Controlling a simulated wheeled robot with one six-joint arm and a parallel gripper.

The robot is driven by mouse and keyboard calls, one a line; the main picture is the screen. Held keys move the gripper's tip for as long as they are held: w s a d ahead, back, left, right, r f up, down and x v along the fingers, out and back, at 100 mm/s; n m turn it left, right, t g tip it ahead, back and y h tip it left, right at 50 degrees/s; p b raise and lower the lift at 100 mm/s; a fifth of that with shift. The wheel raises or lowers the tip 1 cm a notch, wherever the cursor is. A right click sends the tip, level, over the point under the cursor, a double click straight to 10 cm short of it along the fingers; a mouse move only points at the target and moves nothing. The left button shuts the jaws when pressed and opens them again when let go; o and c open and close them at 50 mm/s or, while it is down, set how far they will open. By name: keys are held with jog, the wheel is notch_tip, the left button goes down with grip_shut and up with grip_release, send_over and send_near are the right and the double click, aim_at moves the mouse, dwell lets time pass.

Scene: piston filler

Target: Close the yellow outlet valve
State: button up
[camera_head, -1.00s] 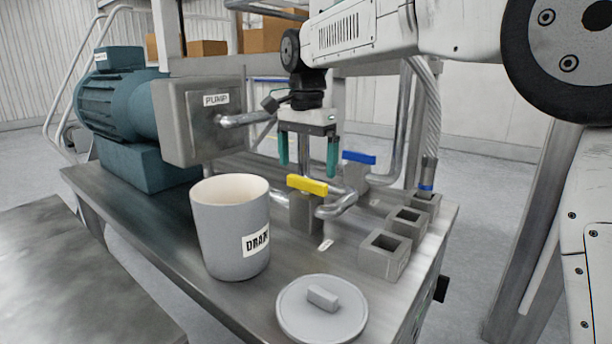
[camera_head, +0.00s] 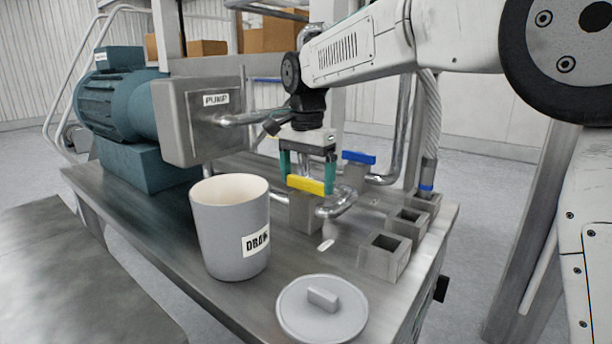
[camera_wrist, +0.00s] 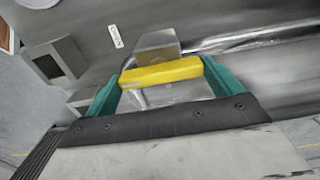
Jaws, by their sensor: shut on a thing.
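The yellow outlet valve handle (camera_head: 306,184) sits on top of a grey valve block (camera_head: 303,212) in the middle of the bench. My gripper (camera_head: 307,184) is above the valve, with one green finger at each end of the handle. In the wrist view my gripper (camera_wrist: 160,85) has the yellow handle (camera_wrist: 160,73) lying lengthwise between its green fingers, touching both. The handle lies across the line of the pipe in the head view, slightly tilted in the picture. A blue valve handle (camera_head: 358,157) stands just behind and to the right.
A grey DRAIN bucket (camera_head: 228,235) stands left of the valve, with a round lid (camera_head: 322,309) in front. Square sockets (camera_head: 384,256) stand to the right. The PUMP box (camera_head: 200,120) and teal motor (camera_head: 115,105) are at the left. Bent metal pipes run close to the valve.

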jog(key=shift+n, duration=0.3)
jog(key=n, duration=0.8)
jog(key=shift+r+n, duration=0.1)
jog(key=shift+n, duration=0.2)
jog(key=n, duration=0.8)
jog(key=shift+n, duration=0.4)
jog(key=shift+w, duration=0.1)
jog(key=o, duration=0.7)
jog(key=shift+r, duration=0.1)
